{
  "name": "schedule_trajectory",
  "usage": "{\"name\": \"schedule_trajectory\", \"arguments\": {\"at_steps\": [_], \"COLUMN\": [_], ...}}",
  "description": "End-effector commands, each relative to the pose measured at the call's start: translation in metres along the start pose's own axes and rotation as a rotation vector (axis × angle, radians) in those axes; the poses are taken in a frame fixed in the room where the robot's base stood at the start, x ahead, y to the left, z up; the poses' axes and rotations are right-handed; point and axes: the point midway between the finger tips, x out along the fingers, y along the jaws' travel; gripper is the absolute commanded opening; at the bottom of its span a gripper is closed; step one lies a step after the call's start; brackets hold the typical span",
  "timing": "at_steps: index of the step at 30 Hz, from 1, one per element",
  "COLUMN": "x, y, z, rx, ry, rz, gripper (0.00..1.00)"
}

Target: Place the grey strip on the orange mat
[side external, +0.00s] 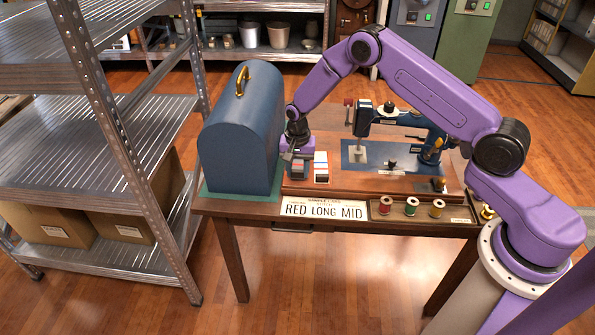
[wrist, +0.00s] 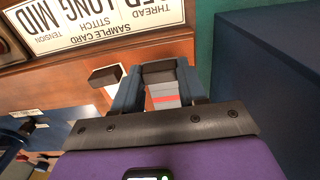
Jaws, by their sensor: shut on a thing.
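My gripper (side external: 297,150) is low over the left part of the table, just right of a blue domed case. It also shows in the wrist view (wrist: 158,80), with its two fingers shut on a grey strip (wrist: 162,90). The strip has a dark end and a white and red band, and its grey body (side external: 298,170) shows under the fingers in the side view. I cannot tell whether it touches the surface below. A similar white strip (side external: 321,165) with blue and red bands lies just to the right. I cannot make out a separate orange mat; the surface here is orange-brown.
The blue domed case (side external: 238,135) stands close on the left, on a green mat (side external: 225,195). A blue sewing machine (side external: 400,125) stands to the right. In front are a sample card (side external: 322,210) reading "RED LONG MID" and a tray of thread spools (side external: 425,215).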

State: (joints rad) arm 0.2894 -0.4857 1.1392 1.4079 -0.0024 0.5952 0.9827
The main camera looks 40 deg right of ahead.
Motion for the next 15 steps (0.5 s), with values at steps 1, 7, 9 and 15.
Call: {"name": "schedule_trajectory", "arguments": {"at_steps": [1, 7, 9, 15], "x": [0.0056, 0.0106, 0.0104, 0.0135], "y": [-0.0001, -0.0008, -0.0007, -0.0005], "z": [0.0001, -0.0001, 0.0000, 0.0003], "rx": [-0.001, 0.000, 0.000, -0.001], "ry": [0.000, 0.001, 0.001, 0.001], "rz": [0.000, -0.002, -0.002, -0.001], "gripper": [0.18, 0.18, 0.18, 0.18]}}
